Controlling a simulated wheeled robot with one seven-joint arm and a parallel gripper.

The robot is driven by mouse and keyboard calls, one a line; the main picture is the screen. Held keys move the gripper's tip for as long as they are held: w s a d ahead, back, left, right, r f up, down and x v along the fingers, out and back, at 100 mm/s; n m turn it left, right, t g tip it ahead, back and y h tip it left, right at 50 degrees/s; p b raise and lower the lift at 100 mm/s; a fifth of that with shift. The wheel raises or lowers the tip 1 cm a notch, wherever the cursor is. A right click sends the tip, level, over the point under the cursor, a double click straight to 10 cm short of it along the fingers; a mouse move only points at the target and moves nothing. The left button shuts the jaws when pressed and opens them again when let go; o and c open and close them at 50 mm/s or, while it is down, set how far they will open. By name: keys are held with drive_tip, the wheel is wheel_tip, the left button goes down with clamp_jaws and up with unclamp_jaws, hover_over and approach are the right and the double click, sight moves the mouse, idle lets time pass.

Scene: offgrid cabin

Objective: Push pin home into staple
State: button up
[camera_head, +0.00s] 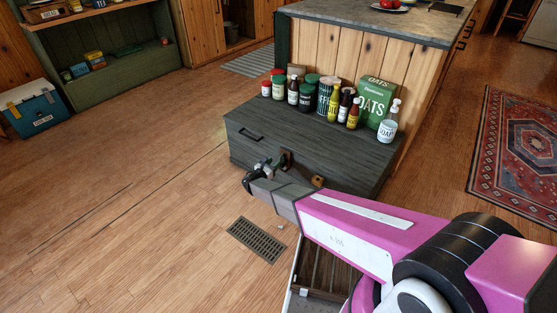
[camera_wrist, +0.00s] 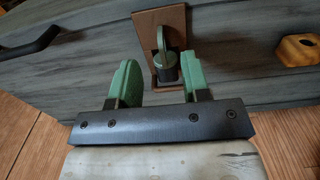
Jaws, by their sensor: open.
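A brown backing plate (camera_wrist: 174,24) is fixed on the front of a dark grey wooden chest (camera_wrist: 85,60); it also shows in the head view (camera_head: 287,157). A grey-green pin (camera_wrist: 164,66) with a ring-like upper part stands in front of the plate. The staple cannot be told apart from the pin, and how deep the pin sits is unclear. My gripper (camera_wrist: 158,64) is open, its two green fingers apart, with the pin seen between and just beyond them. In the head view my gripper (camera_head: 257,176) is close to the chest front.
A black handle (camera_wrist: 32,42) is left of the plate and a wooden block (camera_wrist: 298,49) is right of it. Jars, bottles and a green oats box (camera_head: 375,103) stand on the chest top. A floor grate (camera_head: 257,240) lies in front; the floor left is clear.

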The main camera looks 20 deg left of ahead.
drive_tip(key=shift+v, duration=1.95)
drive_tip(key=shift+d, duration=0.1)
drive_tip(key=d+r+m+g+h, duration=0.1)
drive_tip(key=d+r+m+g, duration=0.3)
drive_tip(key=d, duration=0.7)
drive_tip(key=d+r+m+g+h, duration=0.1)
drive_tip(key=d+r+m+g, duration=0.25)
drive_tip(key=d+m, duration=0.5)
drive_tip(key=d+r+m+g+h, duration=0.1)
drive_tip(key=d+r+m+g, duration=0.25)
drive_tip(key=d, duration=0.85)
drive_tip(key=s+d+r+m+g+y, duration=0.2)
drive_tip(key=s+d+r+m+y, duration=0.3)
drive_tip(key=s+d+m, duration=0.2)
drive_tip(key=s+d+r+m+g+y, duration=0.3)
drive_tip(key=s+d+r+m, duration=0.3)
drive_tip(key=d, duration=0.4)
drive_tip(key=s+m+y, duration=0.1)
drive_tip(key=m, duration=0.1)
drive_tip(key=shift+m+g+y, duration=0.3)
drive_tip(key=shift+y, duration=0.1)
drive_tip(key=shift+s+d+r, duration=0.1)
